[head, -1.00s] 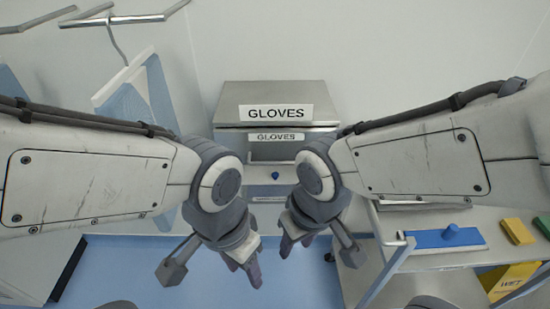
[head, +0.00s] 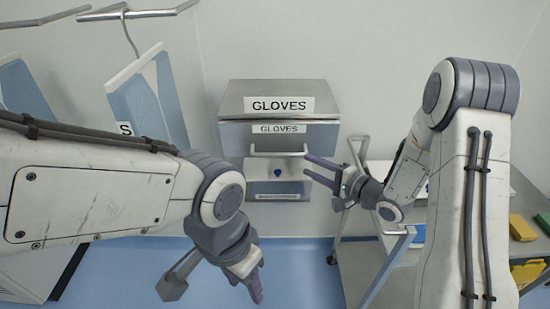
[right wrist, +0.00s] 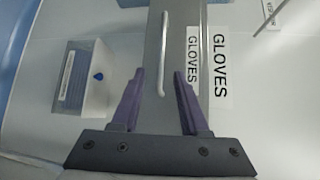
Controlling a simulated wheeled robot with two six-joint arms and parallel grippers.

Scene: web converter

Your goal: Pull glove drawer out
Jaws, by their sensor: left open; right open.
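The glove cabinet (head: 232,103) is a grey metal box on the wall with a large GLOVES sign on its top. Its drawer front (head: 232,137) bears a smaller GLOVES label and a horizontal bar handle (head: 280,153). My right gripper (head: 322,170) is open and empty at the right end of the handle, seemingly apart from it. In the right wrist view, the handle (right wrist: 163,60) runs upright in the picture, ahead of and between the two purple fingers. My left gripper (head: 256,284) is open and empty, low in front of the cabinet and pointing down.
A metal cart (head: 350,262) with yellow items (head: 521,228) stands at right. Blue-and-white garments (head: 150,100) hang on hangers at left.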

